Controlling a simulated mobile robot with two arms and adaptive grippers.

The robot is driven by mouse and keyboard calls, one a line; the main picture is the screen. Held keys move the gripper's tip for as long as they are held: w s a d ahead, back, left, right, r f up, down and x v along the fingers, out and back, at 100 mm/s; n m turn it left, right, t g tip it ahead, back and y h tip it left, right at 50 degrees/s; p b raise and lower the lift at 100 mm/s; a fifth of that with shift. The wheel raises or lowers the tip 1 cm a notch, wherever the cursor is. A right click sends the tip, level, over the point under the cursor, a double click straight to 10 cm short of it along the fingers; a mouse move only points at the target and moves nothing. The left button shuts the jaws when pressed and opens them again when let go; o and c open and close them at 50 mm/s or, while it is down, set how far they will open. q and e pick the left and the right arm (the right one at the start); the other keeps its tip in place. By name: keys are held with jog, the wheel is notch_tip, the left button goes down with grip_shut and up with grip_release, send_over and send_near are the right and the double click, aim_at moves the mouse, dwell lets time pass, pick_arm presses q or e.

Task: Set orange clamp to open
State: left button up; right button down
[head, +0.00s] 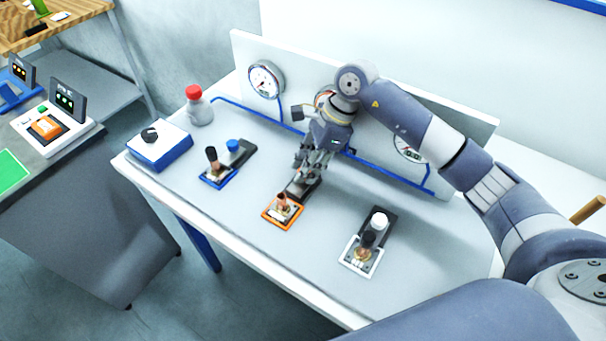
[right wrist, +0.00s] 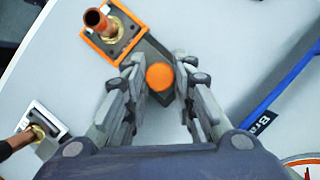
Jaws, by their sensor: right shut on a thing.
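The orange clamp (head: 272,220) sits mid-table in the head view, with an orange-edged base, a short copper-brown post in a brass ring, and a dark bar running back from it. In the right wrist view the orange base (right wrist: 88,38) is at the top, and a round orange knob (right wrist: 160,77) stands on the dark bar. My right gripper (head: 302,180) is over the bar, its fingers (right wrist: 162,80) shut on the orange knob from both sides. In the head view the gripper hides the knob. My left gripper is not in view.
A blue clamp (head: 220,181) stands left of the orange one and a white clamp (head: 351,262) right of it. A blue pipe (head: 262,116) and gauges (head: 265,79) line the back panel. A red-capped bottle (head: 199,110) and a blue-and-white knob box (head: 170,151) stand at the left.

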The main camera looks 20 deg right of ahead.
jog(key=shift+w+d+r, duration=0.1)
jog(key=shift+d, duration=0.05)
jog(key=c, duration=1.3)
grip_release()
jog(key=shift+w+d, duration=0.1)
jog(key=v, duration=1.1)
jog(key=shift+d+r, duration=0.15)
jog(key=shift+r, duration=0.25)
